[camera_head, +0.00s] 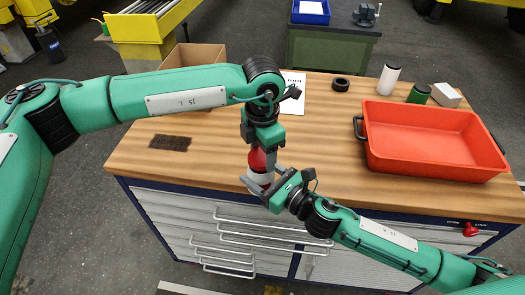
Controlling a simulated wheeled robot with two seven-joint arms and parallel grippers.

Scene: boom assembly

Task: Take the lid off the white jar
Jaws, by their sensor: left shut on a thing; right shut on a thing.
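The white jar (262,178) with its red lid (257,160) is at the front part of the wooden workbench, near the middle of the picture. My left gripper (261,149) comes down from above and is shut on the red lid. My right gripper (259,186) reaches in from the lower right and is shut on the white jar's body. The fingers hide parts of both jar and lid. I cannot tell whether the lid is still seated on the jar.
A red tray (436,169) takes up the bench's right side. Behind it stand a white cylinder (389,79), a green cylinder (419,94) and a white box (446,95). A black ring (341,84) and a dark mat (170,143) lie on the bench. A cardboard box (196,56) is at the back left.

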